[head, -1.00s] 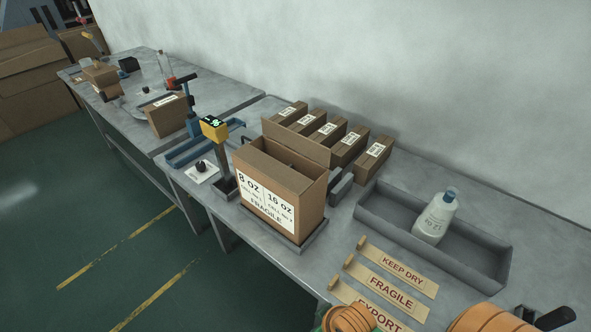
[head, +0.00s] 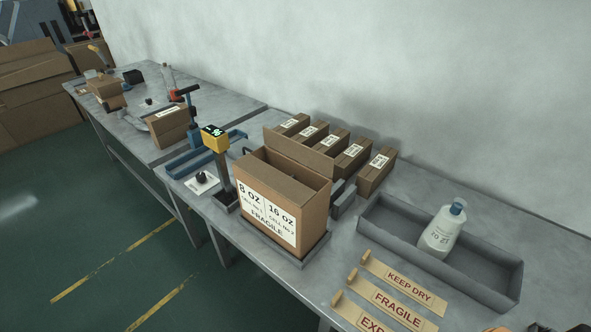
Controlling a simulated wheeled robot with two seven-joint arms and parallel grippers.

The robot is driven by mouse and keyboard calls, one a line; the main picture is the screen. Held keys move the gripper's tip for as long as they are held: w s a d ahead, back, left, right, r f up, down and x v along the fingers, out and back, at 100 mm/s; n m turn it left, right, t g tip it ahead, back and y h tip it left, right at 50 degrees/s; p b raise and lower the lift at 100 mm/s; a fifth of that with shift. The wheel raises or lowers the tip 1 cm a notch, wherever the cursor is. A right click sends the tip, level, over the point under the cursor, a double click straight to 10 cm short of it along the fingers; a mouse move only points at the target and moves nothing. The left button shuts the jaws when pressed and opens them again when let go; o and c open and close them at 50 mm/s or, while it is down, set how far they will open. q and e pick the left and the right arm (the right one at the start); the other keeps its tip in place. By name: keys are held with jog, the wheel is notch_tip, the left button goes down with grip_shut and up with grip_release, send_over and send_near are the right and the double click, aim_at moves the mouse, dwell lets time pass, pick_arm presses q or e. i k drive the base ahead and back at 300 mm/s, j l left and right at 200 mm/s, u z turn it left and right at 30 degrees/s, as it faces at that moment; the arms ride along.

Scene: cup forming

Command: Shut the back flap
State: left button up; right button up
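The open cardboard box (head: 311,218) stands in a grey tray on the bench, in the middle of the head view. Its front carries a white label (head: 267,213) reading 8 OZ, 16 OZ and FRAGILE. The back flap (head: 297,150) stands up along the box's far edge, toward the wall. The box's inside is only partly visible and its contents cannot be made out. Neither of my grippers can be made out; only small orange and dark bits show at the bottom right edge.
Several long labelled cartons (head: 376,172) stand behind the box. A yellow-headed display post (head: 215,140) is close on its left. At right are a grey trough (head: 490,285) with a white bottle (head: 440,232) and several label strips, including KEEP DRY (head: 404,282).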

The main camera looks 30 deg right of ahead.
aim_at(319, 161)
jog(key=i+j+z, duration=0.1)
jog(key=z, duration=0.25)
jog(key=i+j+z, duration=0.1)
jog(key=z, duration=0.2)
jog(key=i+j+z, duration=0.1)
jog(key=j+z, duration=0.25)
jog(key=l, duration=0.1)
